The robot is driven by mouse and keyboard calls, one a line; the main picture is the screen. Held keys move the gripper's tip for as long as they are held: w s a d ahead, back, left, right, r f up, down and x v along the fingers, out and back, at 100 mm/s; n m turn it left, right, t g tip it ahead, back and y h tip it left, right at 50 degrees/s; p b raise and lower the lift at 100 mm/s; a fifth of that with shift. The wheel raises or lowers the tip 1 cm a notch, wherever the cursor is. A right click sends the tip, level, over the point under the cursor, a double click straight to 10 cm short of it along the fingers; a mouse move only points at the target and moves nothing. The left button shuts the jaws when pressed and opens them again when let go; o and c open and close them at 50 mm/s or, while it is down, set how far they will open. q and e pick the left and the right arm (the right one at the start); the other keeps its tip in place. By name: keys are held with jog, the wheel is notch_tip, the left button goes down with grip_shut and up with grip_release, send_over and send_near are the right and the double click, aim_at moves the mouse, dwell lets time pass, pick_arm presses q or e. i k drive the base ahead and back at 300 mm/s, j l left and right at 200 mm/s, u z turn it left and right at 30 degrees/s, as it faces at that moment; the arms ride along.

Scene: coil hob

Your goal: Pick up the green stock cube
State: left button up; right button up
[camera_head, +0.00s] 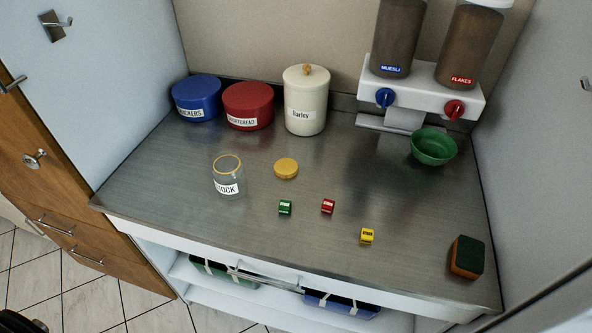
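The green stock cube (285,208) is small, with a pale label, and lies on the grey metal counter (180,205) near its front edge. A red cube (328,206) lies to its right, and a yellow cube (367,236) lies further right and nearer the front. A clear open jar (228,176) labelled STOCK stands to the left of the green cube. A round yellow lid (286,168) lies flat behind the cube. Nothing touches the green cube.
Blue (197,98), red (248,106) and cream (306,101) canisters stand at the back. A dispenser (420,90) hangs at back right above a green bowl (433,147). A sponge (467,257) is at front right. Side panels flank the counter; its middle is mostly clear.

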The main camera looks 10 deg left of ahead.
aim_at(285, 206)
jog(key=k+l, duration=0.2)
jog(key=k, duration=0.3)
jog(key=k+l, duration=0.2)
jog(key=k, duration=0.35)
